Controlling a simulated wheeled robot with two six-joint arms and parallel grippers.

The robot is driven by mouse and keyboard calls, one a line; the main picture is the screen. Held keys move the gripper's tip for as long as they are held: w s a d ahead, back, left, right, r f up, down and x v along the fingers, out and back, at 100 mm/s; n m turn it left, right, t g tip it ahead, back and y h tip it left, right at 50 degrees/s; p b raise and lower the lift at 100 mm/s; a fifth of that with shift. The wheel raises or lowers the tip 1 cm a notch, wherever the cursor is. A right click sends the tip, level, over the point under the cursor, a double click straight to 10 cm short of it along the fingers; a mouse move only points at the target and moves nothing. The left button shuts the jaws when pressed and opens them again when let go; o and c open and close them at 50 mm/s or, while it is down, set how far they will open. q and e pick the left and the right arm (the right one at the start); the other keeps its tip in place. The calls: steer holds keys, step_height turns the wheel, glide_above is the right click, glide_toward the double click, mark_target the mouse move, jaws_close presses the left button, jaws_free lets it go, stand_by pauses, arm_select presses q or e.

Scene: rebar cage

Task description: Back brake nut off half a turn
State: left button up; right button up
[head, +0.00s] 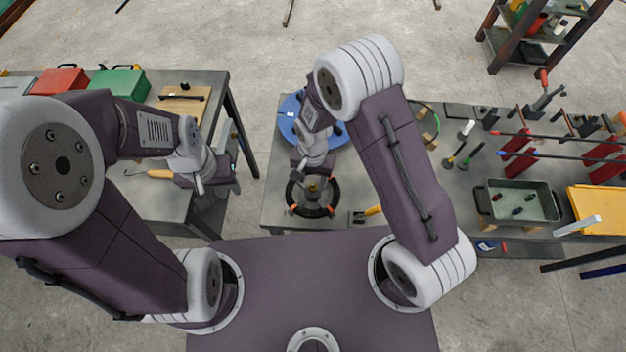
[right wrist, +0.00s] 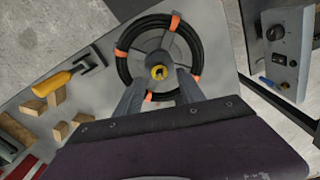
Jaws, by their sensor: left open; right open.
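A dark coil on a reel with orange ties stands at the front left of the middle bench in the head view (head: 312,211) and fills the top middle of the right wrist view (right wrist: 128,68). At its hub is the yellow brake nut (right wrist: 157,71) with a dark centre; it shows small in the head view. My right gripper (right wrist: 160,80) is open over the hub, with its fingertips on either side of the nut in the picture; I cannot tell whether they touch it. My left gripper (head: 234,178) is open and empty at the left bench's right edge.
A blue disc (head: 290,122) lies behind the reel. A yellow-handled tool (right wrist: 62,80) and wood blocks (right wrist: 58,98) lie beside it. A grey control box (right wrist: 282,50) stands on the other side. A green tray (head: 520,204) is further right. A floor gap separates the benches.

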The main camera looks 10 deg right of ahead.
mark_target(313, 187)
steer(key=shift+f, duration=0.7)
steer(key=shift+s+f, duration=0.1)
steer(key=shift+f, duration=0.5)
jaws_close()
